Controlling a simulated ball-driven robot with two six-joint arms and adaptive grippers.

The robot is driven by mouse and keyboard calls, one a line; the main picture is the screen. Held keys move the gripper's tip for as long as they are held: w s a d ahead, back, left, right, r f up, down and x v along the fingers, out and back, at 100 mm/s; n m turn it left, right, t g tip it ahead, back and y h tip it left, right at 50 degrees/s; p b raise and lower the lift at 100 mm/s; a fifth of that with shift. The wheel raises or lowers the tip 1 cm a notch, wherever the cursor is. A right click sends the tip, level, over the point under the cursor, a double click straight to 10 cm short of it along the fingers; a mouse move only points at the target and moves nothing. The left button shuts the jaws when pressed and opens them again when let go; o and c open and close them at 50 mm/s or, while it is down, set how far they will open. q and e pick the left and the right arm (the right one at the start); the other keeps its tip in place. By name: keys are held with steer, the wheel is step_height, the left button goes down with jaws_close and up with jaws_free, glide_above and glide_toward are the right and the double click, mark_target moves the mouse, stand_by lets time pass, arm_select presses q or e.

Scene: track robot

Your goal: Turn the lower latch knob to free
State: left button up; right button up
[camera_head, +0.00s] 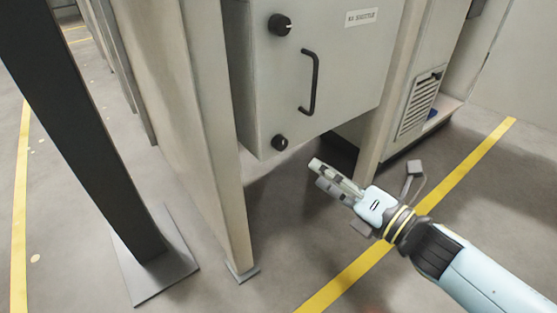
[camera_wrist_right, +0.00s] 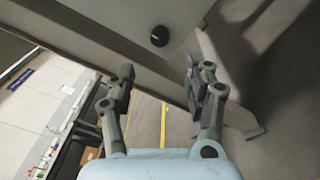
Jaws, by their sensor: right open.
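The lower latch knob (camera_head: 279,142) is a small black round knob near the bottom left corner of the grey cabinet door (camera_head: 345,85). It also shows in the right wrist view (camera_wrist_right: 159,36), beyond the fingertips. An upper black knob (camera_head: 280,25) sits near the top of the door, with a black bar handle (camera_head: 312,82) to its right. My right gripper (camera_head: 318,172) is open and empty, below and to the right of the lower knob, apart from it. In the wrist view the right gripper's fingers (camera_wrist_right: 160,80) stand wide apart. My left gripper is not in view.
A beige post (camera_head: 222,140) stands left of the cabinet, and a dark column (camera_head: 85,140) on a floor plate stands further left. A second beige post (camera_head: 385,100) and a vented cabinet (camera_head: 417,105) stand to the right. Open floor with a yellow line (camera_head: 465,165) lies below.

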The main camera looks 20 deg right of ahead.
mark_target(284, 145)
steer(key=b+x, duration=0.1)
steer(key=x, duration=0.9)
steer(key=shift+w, duration=0.3)
steer(key=shift+c, duration=0.3)
jaws_close()
